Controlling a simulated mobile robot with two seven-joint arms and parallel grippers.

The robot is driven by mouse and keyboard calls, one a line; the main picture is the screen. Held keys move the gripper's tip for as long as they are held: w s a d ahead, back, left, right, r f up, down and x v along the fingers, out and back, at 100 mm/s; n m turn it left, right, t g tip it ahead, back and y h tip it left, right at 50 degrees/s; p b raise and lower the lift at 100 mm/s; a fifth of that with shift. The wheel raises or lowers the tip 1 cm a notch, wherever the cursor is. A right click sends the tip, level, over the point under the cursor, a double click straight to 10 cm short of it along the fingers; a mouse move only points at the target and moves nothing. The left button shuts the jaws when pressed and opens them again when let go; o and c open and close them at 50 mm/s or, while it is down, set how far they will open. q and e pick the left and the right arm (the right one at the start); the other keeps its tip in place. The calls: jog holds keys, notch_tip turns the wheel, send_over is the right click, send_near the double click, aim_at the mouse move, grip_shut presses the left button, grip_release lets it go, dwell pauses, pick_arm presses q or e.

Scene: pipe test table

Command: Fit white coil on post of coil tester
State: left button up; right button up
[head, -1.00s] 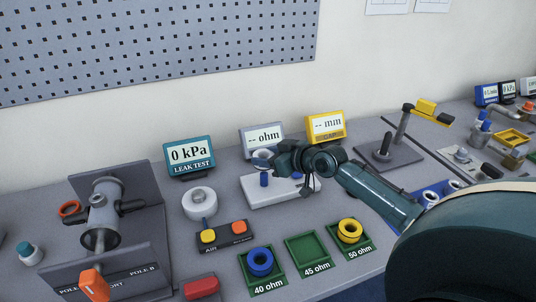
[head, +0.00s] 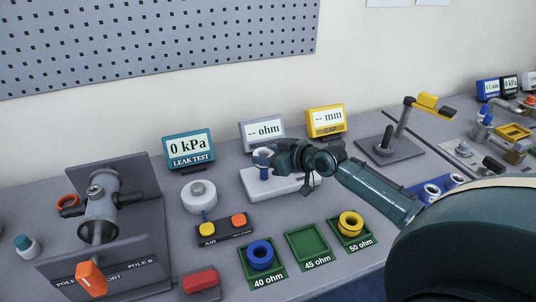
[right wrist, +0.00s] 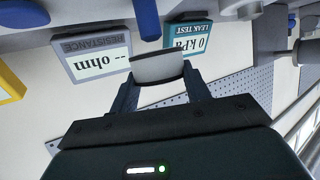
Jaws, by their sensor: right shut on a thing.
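The white coil (head: 262,154) is in my right gripper (head: 274,158), held above the coil tester. The tester is a white base (head: 250,188) with an upright blue post (head: 264,173). In the head view the coil is over the top of this post. In the right wrist view the white coil (right wrist: 157,68) sits between the two fingers, and the blue post (right wrist: 147,20) ends close by it, with a narrow gap showing. The gripper and wrist hide part of the tester in the head view. My left gripper is not in view.
Behind the tester stand the ohm display (head: 262,134) and yellow gap display (head: 325,121). Green trays in front hold a blue coil (head: 260,255) and a yellow coil (head: 350,224); the 45 ohm tray (head: 308,243) is empty. A round white fixture (head: 199,196) stands left.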

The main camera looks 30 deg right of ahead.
aim_at(267, 171)
jog(key=shift+f, duration=0.2)
jog(key=shift+f+b, duration=0.85)
jog(key=shift+f, duration=0.4)
jog(key=shift+b, duration=0.3)
jog(key=shift+f+b, duration=1.2)
jog(key=shift+f, duration=0.35)
